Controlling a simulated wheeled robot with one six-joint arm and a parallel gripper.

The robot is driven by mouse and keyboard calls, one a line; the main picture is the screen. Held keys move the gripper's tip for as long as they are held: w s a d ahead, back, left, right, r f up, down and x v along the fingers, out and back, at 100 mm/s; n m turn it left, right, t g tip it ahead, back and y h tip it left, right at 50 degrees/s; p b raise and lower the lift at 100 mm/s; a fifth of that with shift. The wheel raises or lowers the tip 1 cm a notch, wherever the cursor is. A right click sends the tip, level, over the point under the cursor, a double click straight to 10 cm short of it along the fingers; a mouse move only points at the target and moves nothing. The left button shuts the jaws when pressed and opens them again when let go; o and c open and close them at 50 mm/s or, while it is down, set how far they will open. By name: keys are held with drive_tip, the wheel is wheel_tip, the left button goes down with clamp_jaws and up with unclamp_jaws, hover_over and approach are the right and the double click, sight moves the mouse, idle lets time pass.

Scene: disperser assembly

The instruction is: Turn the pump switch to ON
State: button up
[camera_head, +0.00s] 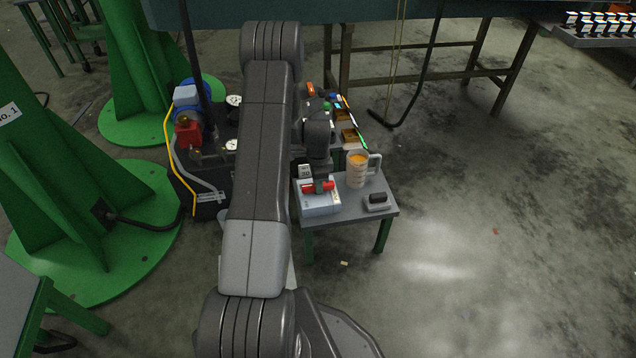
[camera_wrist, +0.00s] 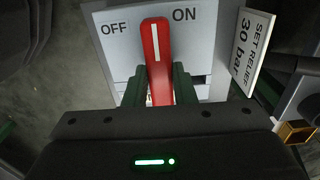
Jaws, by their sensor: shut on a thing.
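The pump switch is a red lever (camera_wrist: 155,45) with a white line, on a light grey plate (camera_wrist: 200,50) marked OFF at left and ON at right. In the wrist view the lever stands nearly upright between the two words. My gripper (camera_wrist: 158,85) has its green fingers on both sides of the lever and is shut on it. The lower part of the lever is hidden by the gripper. In the head view the red lever (camera_head: 326,186) shows on top of the pale switch box (camera_head: 320,206), with my gripper (camera_head: 319,184) over it.
A "SET RELIEF 30 bar" sign (camera_wrist: 252,50) is right of the switch. Pump equipment (camera_head: 190,125) with hoses is at left.

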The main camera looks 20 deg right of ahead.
drive_tip(key=o, duration=1)
wheel_tip(320, 180, up, 14)
drive_tip(key=p, duration=0.3)
drive_tip(key=shift+f, duration=0.1)
wheel_tip(320, 180, down, 14)
drive_tip(key=b, duration=0.3)
